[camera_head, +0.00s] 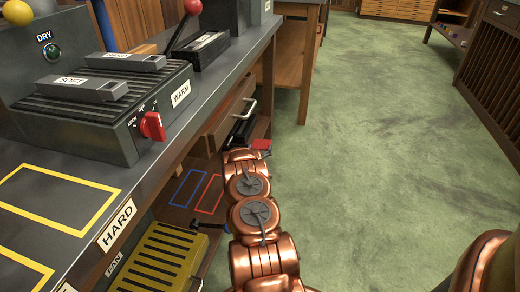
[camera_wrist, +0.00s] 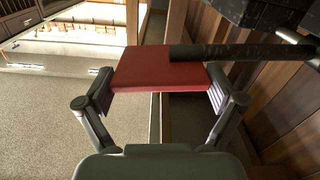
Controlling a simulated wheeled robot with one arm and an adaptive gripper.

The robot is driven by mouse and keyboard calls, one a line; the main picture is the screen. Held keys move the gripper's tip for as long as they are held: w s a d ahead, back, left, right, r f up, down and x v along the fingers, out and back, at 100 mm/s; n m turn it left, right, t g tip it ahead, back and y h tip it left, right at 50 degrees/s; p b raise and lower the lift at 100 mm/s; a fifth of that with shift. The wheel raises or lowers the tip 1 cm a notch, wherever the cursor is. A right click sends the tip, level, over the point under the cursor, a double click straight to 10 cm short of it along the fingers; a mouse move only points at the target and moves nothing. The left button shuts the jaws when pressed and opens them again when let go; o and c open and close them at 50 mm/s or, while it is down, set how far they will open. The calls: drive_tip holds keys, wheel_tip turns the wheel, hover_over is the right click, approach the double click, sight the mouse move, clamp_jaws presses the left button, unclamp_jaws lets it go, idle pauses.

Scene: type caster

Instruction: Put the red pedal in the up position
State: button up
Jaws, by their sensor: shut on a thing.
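The red pedal (camera_wrist: 155,72) is a flat red plate on a dark bar (camera_wrist: 240,51) in the wrist view. The two fingers of my gripper (camera_wrist: 160,88) are shut on its opposite edges. In the head view a bit of the red pedal (camera_head: 262,144) shows just beyond the end of my copper arm, below the bench drawer. My arm hides most of the gripper there. I cannot tell from these views whether the pedal is up or down.
The workbench (camera_head: 70,150) stands at the left, with a drawer (camera_head: 228,115) and a low shelf under it. A yellow slotted box (camera_head: 160,262) stands low near my arm. A red knob (camera_head: 152,126) and levers are on the bench. The green floor (camera_head: 380,130) at the right is clear.

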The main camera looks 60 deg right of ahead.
drive_tip(key=o, duration=1.3)
drive_tip(key=shift+r, duration=0.2)
drive_tip(key=shift+f, duration=0.1)
drive_tip(key=shift+f, duration=0.1)
